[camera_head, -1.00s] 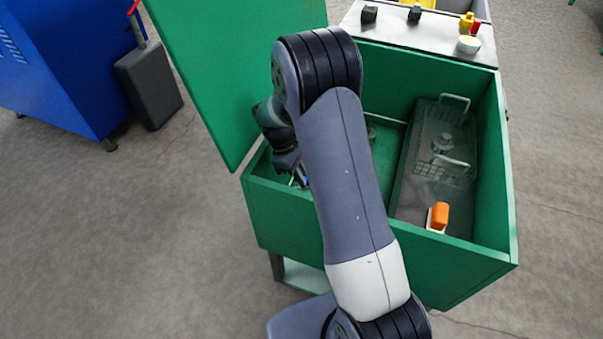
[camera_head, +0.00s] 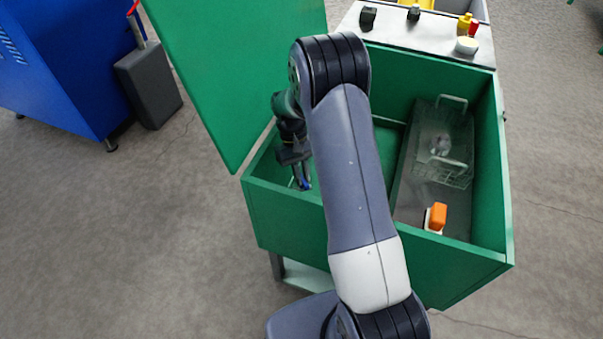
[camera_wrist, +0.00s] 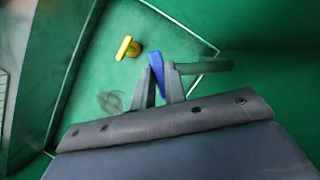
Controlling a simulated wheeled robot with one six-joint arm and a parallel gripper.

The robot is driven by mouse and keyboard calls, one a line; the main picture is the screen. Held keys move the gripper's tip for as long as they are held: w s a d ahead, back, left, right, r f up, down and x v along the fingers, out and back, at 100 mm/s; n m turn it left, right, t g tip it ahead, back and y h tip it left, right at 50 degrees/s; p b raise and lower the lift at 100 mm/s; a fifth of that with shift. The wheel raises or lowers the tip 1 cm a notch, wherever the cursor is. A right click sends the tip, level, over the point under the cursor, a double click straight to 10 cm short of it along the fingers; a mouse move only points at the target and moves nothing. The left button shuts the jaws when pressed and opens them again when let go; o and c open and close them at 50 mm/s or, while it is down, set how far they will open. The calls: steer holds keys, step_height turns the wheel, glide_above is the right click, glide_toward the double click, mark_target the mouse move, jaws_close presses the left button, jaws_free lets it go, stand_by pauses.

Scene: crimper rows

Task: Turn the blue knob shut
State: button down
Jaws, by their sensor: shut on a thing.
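The blue knob (camera_wrist: 156,67) is a flat handle seen between the two fingers of my gripper (camera_wrist: 158,80) in the wrist view. My gripper is shut on it, inside the green cabinet. In the head view, my gripper (camera_head: 302,178) reaches down near the cabinet's front left inner corner, and a small blue bit of the knob (camera_head: 307,184) shows at its tips. The knob's base and stem are mostly hidden by the fingers, and how far it is turned is hard to tell.
A yellow knob (camera_wrist: 127,48) stands near the fingers in the wrist view. The green cabinet (camera_head: 370,250) has walls close around my gripper, and its lid (camera_head: 235,70) stands raised. A wire basket (camera_head: 443,172) and an orange handle (camera_head: 438,214) are to the right.

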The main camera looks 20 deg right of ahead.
steer(key=m+y, duration=0.2)
steer(key=m, duration=0.2)
steer(key=shift+d+m, duration=0.15)
steer(key=shift+m, duration=0.25)
steer(key=m, duration=0.2)
steer(key=m+y, duration=0.1)
steer(key=m, duration=0.1)
steer(key=shift+d+m+t+y, duration=0.1)
steer(key=shift+m+t+y, duration=0.2)
steer(key=shift+t, duration=0.1)
steer(key=c, duration=1.4)
jaws_free()
steer(key=shift+c, duration=0.2)
steer(key=v, duration=1.1)
steer(key=shift+p, duration=0.4)
steer(key=shift+s+f, duration=0.15)
